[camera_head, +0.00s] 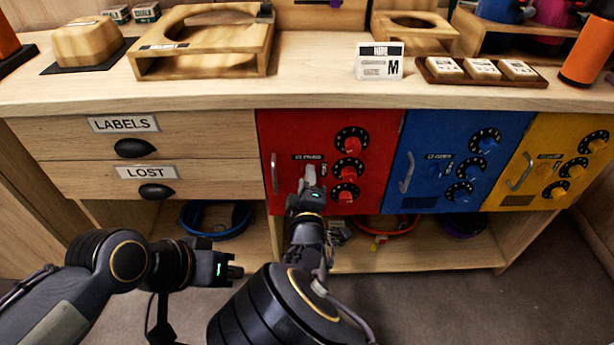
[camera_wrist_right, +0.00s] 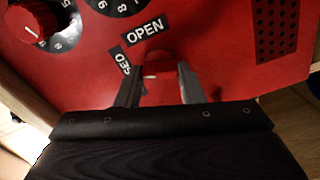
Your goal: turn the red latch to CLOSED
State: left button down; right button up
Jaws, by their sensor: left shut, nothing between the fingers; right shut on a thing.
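The red door (camera_head: 279,140) hangs under the counter, left of the blue door. My right gripper (camera_head: 311,174) is at the lower left part of this door. In the right wrist view its two fingers (camera_wrist_right: 159,88) are shut on the red latch (camera_wrist_right: 160,65), one on each side. An OPEN label (camera_wrist_right: 145,29) lies just above the latch. A second label, partly hidden, lies to its left by the left finger. Which label the latch points to is unclear. In the head view the gripper hides the latch. My left gripper (camera_head: 237,271) is shut and empty, low at the left.
Three red dials (camera_head: 352,142) sit on the red door, right of my right gripper. A blue door (camera_head: 432,135) and a yellow door stand further right. LABELS and LOST drawers (camera_head: 222,139) are at the left. The lower shelf (camera_head: 465,252) holds coiled gear.

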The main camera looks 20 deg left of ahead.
jog(key=shift+f+n+p, duration=0.1)
jog(key=shift+n+p, duration=0.3)
jog(key=shift+n, duration=1.5)
jog(key=o, duration=1)
jog(key=p+v, duration=0.1)
jog(key=v, duration=0.7)
jog(key=shift+a, duration=0.1)
jog(key=shift+w, duration=0.1)
